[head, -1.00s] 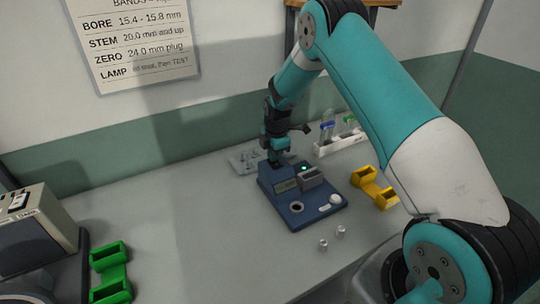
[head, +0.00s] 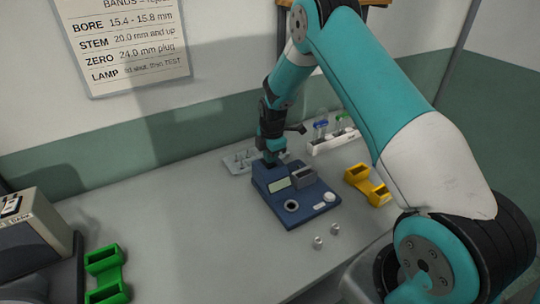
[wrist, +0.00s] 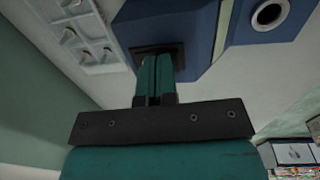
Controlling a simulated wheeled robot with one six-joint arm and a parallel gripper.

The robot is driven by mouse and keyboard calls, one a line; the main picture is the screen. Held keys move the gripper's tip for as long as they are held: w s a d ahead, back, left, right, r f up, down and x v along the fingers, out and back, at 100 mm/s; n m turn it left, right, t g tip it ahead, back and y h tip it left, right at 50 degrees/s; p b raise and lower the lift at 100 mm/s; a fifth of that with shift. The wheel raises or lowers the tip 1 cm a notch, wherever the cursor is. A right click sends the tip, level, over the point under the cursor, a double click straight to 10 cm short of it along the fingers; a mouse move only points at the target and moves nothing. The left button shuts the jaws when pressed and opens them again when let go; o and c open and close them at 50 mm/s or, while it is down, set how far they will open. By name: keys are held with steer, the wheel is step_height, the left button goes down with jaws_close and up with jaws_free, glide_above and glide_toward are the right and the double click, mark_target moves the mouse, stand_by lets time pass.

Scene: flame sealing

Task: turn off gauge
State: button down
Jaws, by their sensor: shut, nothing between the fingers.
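The gauge (head: 296,204) is a blue box on the table, with a pale display (head: 279,184), a grey block, a round dark-centred port (head: 291,205) and a white knob (head: 329,197). No lit lamp shows on it. My gripper (head: 270,160) points down at the raised back part of the gauge. In the wrist view my gripper (wrist: 152,62) is shut and empty, its fingertips at a dark square recess (wrist: 158,50) in the blue housing. The fingers hide most of that recess, and I cannot tell whether they touch its bottom.
A grey tray with small pegs (head: 238,162) lies behind the gauge. A white rack with vials (head: 333,143) stands at the back right. A yellow holder (head: 368,185) is right, two small metal pieces (head: 318,242) in front, a green holder (head: 106,272) left. The left-middle table is clear.

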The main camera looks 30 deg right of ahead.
steer(key=r+p, duration=0.2)
steer(key=r, duration=0.1)
steer(key=r+p, duration=0.1)
steer(key=r, duration=0.1)
steer(key=shift+w, duration=0.35)
step_height(320, 180, up, 9)
steer(key=w+b, duration=0.1)
steer(key=b, duration=0.4)
steer(key=s+a+r+m+y+b, duration=0.1)
steer(key=s+a+r+m+b, duration=0.2)
steer(key=s+a, duration=0.5)
steer(key=s+a+r+m+y, duration=0.1)
steer(key=s+a+r+m, duration=0.1)
steer(key=s+a+r, duration=0.35)
steer(key=s+a+f+m+y+b, duration=0.1)
steer(key=s+a, duration=0.3)
steer(key=s, duration=0.7)
steer(key=s+a+f+m+g+y+b, duration=0.1)
steer(key=s+a+m, duration=0.3)
steer(key=s, duration=0.7)
steer(key=shift+s+a, duration=0.15)
steer(key=shift+a, duration=0.3)
